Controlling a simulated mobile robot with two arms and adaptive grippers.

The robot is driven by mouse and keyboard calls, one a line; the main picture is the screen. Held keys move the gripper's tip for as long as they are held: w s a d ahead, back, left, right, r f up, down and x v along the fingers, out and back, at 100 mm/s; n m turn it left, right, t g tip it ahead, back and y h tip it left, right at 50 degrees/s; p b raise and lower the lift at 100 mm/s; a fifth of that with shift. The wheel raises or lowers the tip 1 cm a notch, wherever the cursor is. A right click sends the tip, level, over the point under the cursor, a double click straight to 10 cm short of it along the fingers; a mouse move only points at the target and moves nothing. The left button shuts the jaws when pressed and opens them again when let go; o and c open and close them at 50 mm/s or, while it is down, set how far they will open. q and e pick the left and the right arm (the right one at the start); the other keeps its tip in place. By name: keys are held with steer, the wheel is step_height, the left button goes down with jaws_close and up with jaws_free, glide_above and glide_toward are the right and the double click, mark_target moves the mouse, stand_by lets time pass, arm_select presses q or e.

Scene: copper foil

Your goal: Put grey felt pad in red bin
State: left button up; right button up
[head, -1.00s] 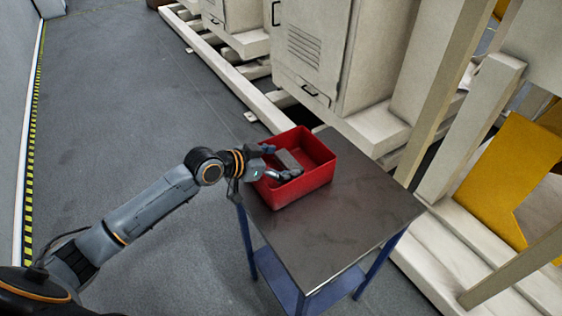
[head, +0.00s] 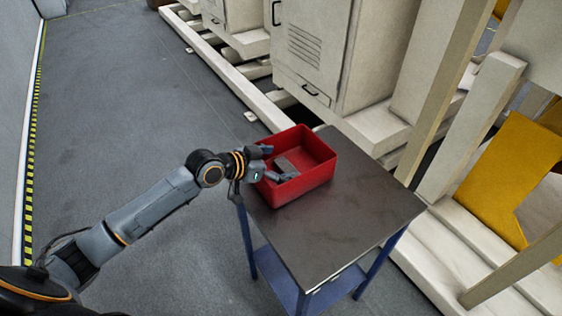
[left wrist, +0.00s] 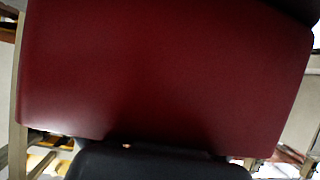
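The red bin (head: 322,178) stands on the dark tabletop in the head view, with its open side up. The grey felt pad (head: 286,164) is inside the bin, low down toward its left side. My left gripper (head: 279,163) is at the bin's left rim, its fingers spread apart and pointing into the bin. The pad shows between and beyond the fingers and appears clear of them. The left wrist view is mostly filled by a red surface, likely the bin (left wrist: 165,75); the pad is not seen there. My right gripper is not in view.
The table (head: 350,225) has a bare dark top in front and to the right of the bin, with blue legs and a lower shelf. Pale cabinets (head: 310,55) and beams stand close behind it. Open grey floor (head: 120,100) lies to the left.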

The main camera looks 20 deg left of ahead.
arm_select(q)
steer(key=shift+s+f, duration=0.2)
steer(key=shift+f, duration=0.35)
steer(key=shift+r+p, duration=0.35)
steer(key=shift+r, duration=0.2)
steer(key=v, duration=1.2)
steer(key=shift+w+r, duration=0.3)
steer(key=shift+r, duration=0.05)
